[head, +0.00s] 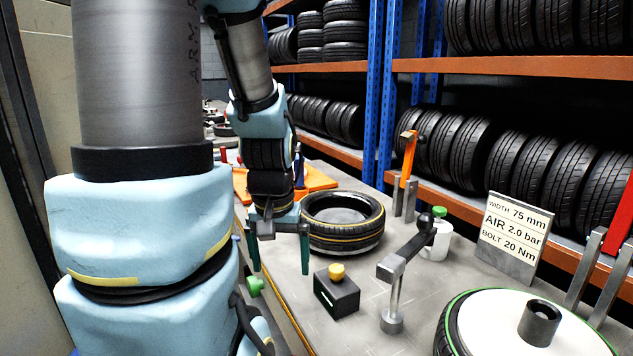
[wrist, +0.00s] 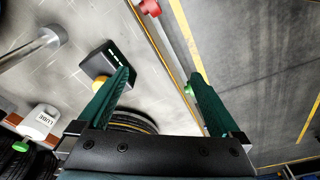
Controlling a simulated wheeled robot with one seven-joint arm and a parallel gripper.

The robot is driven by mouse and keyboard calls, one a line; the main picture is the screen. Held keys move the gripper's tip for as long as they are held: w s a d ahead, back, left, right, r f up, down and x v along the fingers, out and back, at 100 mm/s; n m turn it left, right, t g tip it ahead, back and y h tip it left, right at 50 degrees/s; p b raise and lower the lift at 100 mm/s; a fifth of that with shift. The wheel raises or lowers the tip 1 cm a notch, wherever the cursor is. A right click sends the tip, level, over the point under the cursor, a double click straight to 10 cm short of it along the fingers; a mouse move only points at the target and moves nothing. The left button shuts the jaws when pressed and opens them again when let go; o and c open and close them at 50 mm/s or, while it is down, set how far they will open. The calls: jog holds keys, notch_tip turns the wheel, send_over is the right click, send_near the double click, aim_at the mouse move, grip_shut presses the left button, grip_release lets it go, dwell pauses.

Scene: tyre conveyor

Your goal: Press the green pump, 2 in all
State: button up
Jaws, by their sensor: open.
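A green knob (head: 254,284) sticks out at the table's left edge; it also shows in the wrist view (wrist: 188,90), beside the right fingertip. A white bottle (head: 436,246) with a green cap (head: 439,212) stands farther right on the table; in the wrist view the bottle (wrist: 40,122) reads LUBE. I cannot tell for sure which of these is the green pump. My gripper (head: 280,265) points down near the table's left edge, open and empty, with its left finger just above the green knob. In the wrist view, nothing is held between the fingertips (wrist: 158,75).
A black box (head: 337,291) with a yellow button (head: 337,271) stands right of my gripper. A tyre (head: 343,222) lies behind it. A metal post with an arm (head: 392,312), a sign (head: 514,232) and a wheel (head: 525,325) stand right. A red knob (wrist: 150,8) is on the edge.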

grip_shut()
dwell(0.8)
dwell(1.0)
